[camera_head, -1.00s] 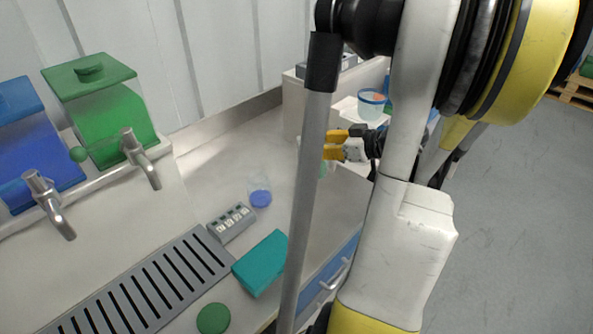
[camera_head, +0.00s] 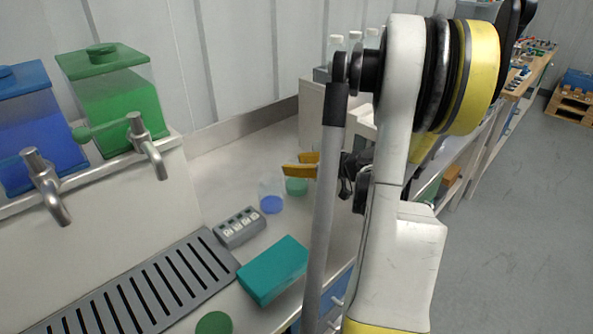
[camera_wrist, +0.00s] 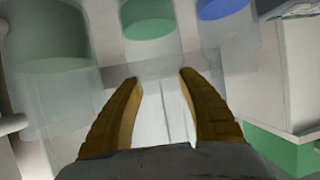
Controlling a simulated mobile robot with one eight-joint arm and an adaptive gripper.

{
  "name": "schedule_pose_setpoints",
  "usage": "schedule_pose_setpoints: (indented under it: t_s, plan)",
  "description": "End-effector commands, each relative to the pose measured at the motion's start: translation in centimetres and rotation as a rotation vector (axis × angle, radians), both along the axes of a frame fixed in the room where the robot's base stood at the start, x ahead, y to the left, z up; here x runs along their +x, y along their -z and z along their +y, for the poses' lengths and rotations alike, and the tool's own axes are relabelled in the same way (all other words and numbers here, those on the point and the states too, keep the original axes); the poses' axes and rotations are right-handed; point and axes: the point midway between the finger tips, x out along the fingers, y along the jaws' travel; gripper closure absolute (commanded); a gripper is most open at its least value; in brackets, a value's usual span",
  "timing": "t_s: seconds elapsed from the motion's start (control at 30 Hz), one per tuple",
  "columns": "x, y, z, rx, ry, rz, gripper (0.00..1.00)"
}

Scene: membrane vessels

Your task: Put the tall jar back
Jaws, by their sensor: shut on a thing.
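My gripper (camera_head: 302,160), with yellow fingers, is over the counter and shut on a clear jar with green contents (camera_head: 297,186). In the wrist view my gripper (camera_wrist: 158,78) has its two fingers on either side of faint clear walls, with the jar's green part (camera_wrist: 148,22) beyond the fingertips. I take this to be the tall jar; its clear outline is hard to make out. A clear jar with blue contents (camera_head: 271,203) stands on the counter just left of it. The blue part also shows in the wrist view (camera_wrist: 222,8). My arm hides the area to the right.
Blue (camera_head: 38,125) and green (camera_head: 115,105) tanks with taps stand at left above a slotted drain (camera_head: 150,295). A grey button box (camera_head: 240,227), a teal block (camera_head: 272,268) and a green disc (camera_head: 214,323) lie nearby. A large blurred clear vessel (camera_wrist: 52,50) is left in the wrist view.

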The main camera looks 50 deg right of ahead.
Motion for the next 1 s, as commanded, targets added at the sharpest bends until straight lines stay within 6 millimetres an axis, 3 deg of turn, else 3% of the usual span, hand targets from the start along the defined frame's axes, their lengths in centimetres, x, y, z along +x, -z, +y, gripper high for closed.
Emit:
schedule_pose_setpoints:
  t_s: [0.37,0.4,0.43,0.47,0.83,1.0]
  plan:
    - [0.0,0.6,0.0,0.0,0.0,0.0,0.94]
    - [0.0,0.6,0.0,0.0,0.0,0.0,0.44]
    - [0.0,0.5,0.0,0.0,0.0,0.0,0.35]
    - [0.0,0.5,0.0,0.0,0.0,0.0,0.33]
    - [0.0,-0.1,0.0,0.0,0.0,0.0,0.33]
    - [-2.8,-1.3,-0.1,0.002,0.004,0.0,0.33]
